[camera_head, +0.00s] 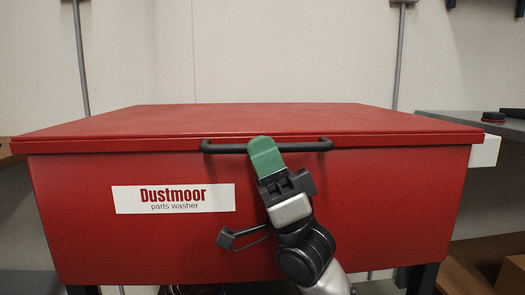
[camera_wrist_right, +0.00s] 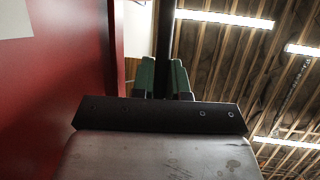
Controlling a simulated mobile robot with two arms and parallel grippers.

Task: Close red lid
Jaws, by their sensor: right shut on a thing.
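The red lid (camera_head: 200,121) lies flat across the top of the red Dustmoor parts washer (camera_head: 370,205) in the head view. No clear gap shows between lid and box. A black bar handle (camera_head: 313,146) runs along the lid's front edge. My right gripper (camera_head: 265,153), with green fingers, is shut on the handle near its middle. In the right wrist view the dark handle (camera_wrist_right: 164,45) passes between the two green fingers, and the washer's red front (camera_wrist_right: 50,90) fills the left side. My left gripper is not in view.
A grey worktop (camera_head: 455,122) with a small dark and red object (camera_head: 493,117) stands at the right. Cardboard boxes (camera_head: 485,265) lie below it. Two thin grey poles rise behind the washer against a pale wall (camera_head: 240,50).

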